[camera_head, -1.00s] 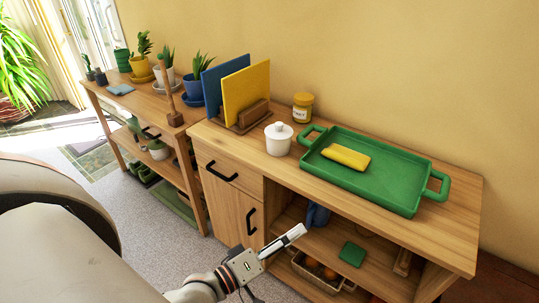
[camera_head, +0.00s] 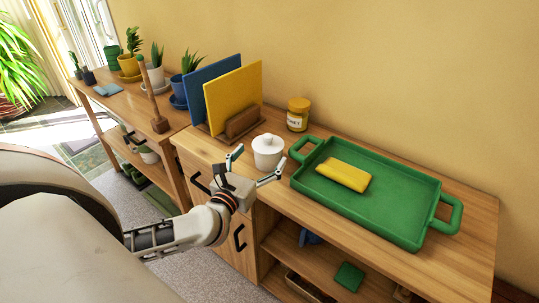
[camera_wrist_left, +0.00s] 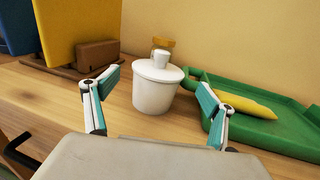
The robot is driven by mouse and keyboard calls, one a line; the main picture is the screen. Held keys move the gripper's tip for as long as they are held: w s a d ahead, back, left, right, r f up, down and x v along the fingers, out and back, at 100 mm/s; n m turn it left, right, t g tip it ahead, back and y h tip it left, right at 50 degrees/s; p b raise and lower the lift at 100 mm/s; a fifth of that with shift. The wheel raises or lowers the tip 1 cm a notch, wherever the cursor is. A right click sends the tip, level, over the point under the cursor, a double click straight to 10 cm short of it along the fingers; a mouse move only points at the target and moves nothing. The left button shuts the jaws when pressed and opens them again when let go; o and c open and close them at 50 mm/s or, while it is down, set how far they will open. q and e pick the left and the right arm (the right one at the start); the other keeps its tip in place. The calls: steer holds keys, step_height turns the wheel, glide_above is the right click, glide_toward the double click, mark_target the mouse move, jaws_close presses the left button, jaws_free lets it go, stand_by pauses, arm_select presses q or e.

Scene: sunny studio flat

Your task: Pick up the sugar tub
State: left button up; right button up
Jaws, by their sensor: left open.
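The sugar tub (camera_head: 268,152) is a small white lidded pot with a knob, upright on the wooden cabinet top, left of the green tray. In the left wrist view the tub (camera_wrist_left: 155,90) stands ahead, between the two fingers in the picture. My left gripper (camera_head: 257,166) is open and empty, in front of the tub at the cabinet's front edge. Its fingers also show in the left wrist view (camera_wrist_left: 155,100), spread wide with teal pads; I see no clear contact with the tub. My right gripper is not in view.
A green tray (camera_head: 408,228) with a yellow cloth (camera_head: 343,175) lies right of the tub. A honey jar (camera_head: 298,114) stands behind it. Blue and yellow boards (camera_head: 233,96) stand in a wooden holder (camera_head: 243,122) at left. A plant shelf (camera_head: 112,103) is further left.

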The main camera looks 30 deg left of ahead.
mark_target(266, 146)
arm_select(q)
steer(key=w, duration=0.2)
steer(key=w+a, duration=0.1)
steer(key=w, duration=0.1)
steer(key=shift+w+r, duration=0.1)
steer(key=shift+r, duration=0.2)
steer(key=shift+w, duration=0.65)
steer(key=c, duration=2)
steer(key=shift+c, duration=0.9)
steer(key=shift+r, duration=0.1)
